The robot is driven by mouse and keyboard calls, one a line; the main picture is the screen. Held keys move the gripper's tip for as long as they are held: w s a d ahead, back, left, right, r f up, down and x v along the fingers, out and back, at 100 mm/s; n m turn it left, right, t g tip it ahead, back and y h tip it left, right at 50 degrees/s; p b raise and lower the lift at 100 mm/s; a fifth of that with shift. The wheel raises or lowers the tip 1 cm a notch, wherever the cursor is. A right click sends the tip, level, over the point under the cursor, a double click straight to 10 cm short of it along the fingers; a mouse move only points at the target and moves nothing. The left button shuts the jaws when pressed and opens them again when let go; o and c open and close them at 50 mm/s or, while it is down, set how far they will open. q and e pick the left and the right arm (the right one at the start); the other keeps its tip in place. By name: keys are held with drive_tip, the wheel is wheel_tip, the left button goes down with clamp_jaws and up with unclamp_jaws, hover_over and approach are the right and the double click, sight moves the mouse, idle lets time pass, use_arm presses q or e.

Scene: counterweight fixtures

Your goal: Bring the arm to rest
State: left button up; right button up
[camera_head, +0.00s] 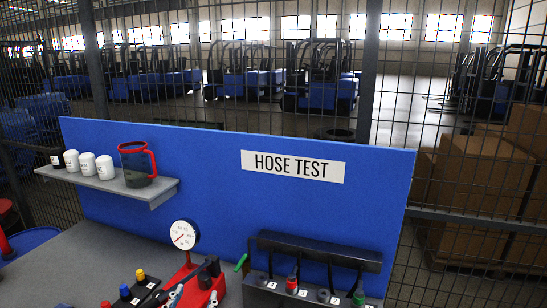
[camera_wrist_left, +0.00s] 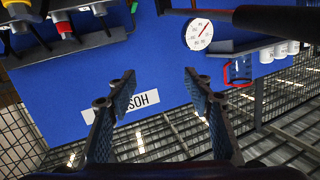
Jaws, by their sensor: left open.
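My left gripper (camera_wrist_left: 160,90) is open in the left wrist view. Its two dark fingers stand apart with nothing between them; beyond them is the blue board with its white label (camera_wrist_left: 122,104), upside down. A white round gauge (camera_head: 183,235) on a red stem stands at the bench in the head view, with red and black parts below it. The gauge also shows in the left wrist view (camera_wrist_left: 199,35), with a long black bar (camera_wrist_left: 285,20) beside it. I cannot make out my left gripper clearly in the head view. My right gripper is not in view.
The blue HOSE TEST board (camera_head: 215,165) rises behind the bench. A small shelf (camera_head: 150,193) carries a red-handled jug (camera_head: 137,165) and several white containers. A black rack with hoses (camera_head: 318,252) stands at right. Coloured fittings sit at the front. Wire mesh fencing stands behind.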

use_arm(q)
drive_tip(key=s+a+f+n+g+y, duration=0.1)
drive_tip(key=s+a+f+g, duration=0.15)
drive_tip(key=s+f, duration=0.4)
drive_tip(key=s+a+f+g, duration=0.1)
drive_tip(key=s+f+g, duration=0.3)
drive_tip(key=s+f, duration=0.25)
drive_tip(key=s+f+g+h, duration=0.1)
drive_tip(key=s+f+g, duration=0.25)
drive_tip(key=s, duration=0.45)
drive_tip(key=s+f+g, duration=0.3)
drive_tip(key=s+f, duration=0.1)
drive_tip(key=s, duration=0.4)
wheel_tip(320, 180, down, 33)
drive_tip(key=s+m+g+b, duration=0.1)
drive_tip(key=s+b, duration=0.1)
drive_tip(key=b, duration=0.4)
drive_tip(key=s+a+f+g+b, duration=0.1)
drive_tip(key=s+f+b, duration=0.3)
drive_tip(key=s+f, duration=1.3)
wheel_tip(320, 180, down, 3)
drive_tip(key=shift+a+f+b, duration=0.1)
drive_tip(key=shift+a+b, duration=0.25)
drive_tip(key=shift+a, duration=0.35)
